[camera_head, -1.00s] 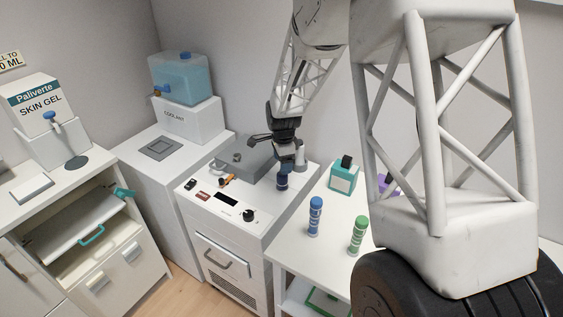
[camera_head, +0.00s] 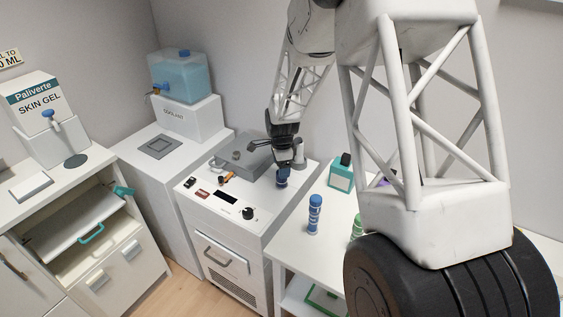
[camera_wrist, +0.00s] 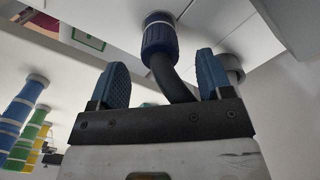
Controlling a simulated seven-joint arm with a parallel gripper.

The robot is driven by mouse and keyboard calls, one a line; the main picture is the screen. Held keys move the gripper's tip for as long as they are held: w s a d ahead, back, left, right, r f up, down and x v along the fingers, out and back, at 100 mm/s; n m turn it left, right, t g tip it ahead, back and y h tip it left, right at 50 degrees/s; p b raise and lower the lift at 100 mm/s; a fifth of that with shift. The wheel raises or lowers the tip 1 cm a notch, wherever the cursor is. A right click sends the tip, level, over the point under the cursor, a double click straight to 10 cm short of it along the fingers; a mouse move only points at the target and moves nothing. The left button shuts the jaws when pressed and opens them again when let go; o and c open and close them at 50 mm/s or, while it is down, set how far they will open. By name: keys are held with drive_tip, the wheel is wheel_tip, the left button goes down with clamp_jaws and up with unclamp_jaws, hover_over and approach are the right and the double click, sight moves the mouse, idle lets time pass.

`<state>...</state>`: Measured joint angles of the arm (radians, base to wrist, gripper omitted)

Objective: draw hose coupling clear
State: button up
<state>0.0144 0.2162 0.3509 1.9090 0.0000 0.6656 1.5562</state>
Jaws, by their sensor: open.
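The blue hose coupling (camera_head: 282,181) stands at the right edge of the white machine's top. In the wrist view the ribbed blue coupling (camera_wrist: 160,38) meets the white surface through a grey collar. A dark hose (camera_wrist: 175,82) bends from it, passing between my fingers. My gripper (camera_wrist: 163,64) is open, with one blue-padded finger on each side of the hose and coupling end; neither finger visibly touches the coupling. In the head view my gripper (camera_head: 283,167) is right over the coupling and hides its upper part.
The white machine (camera_head: 217,252) has a grey lid (camera_head: 240,158), a knob (camera_head: 248,213) and small switches. A grey post (camera_head: 299,155) stands close behind my gripper. On the side table are a blue bottle (camera_head: 315,214), a partly hidden green bottle (camera_head: 357,226) and a teal container (camera_head: 341,175).

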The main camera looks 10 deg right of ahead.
drive_tip(key=shift+f, duration=2.75)
drive_tip(key=c, duration=1.2)
drive_tip(key=shift+r, duration=1.95)
drive_tip(key=shift+r, duration=3.35)
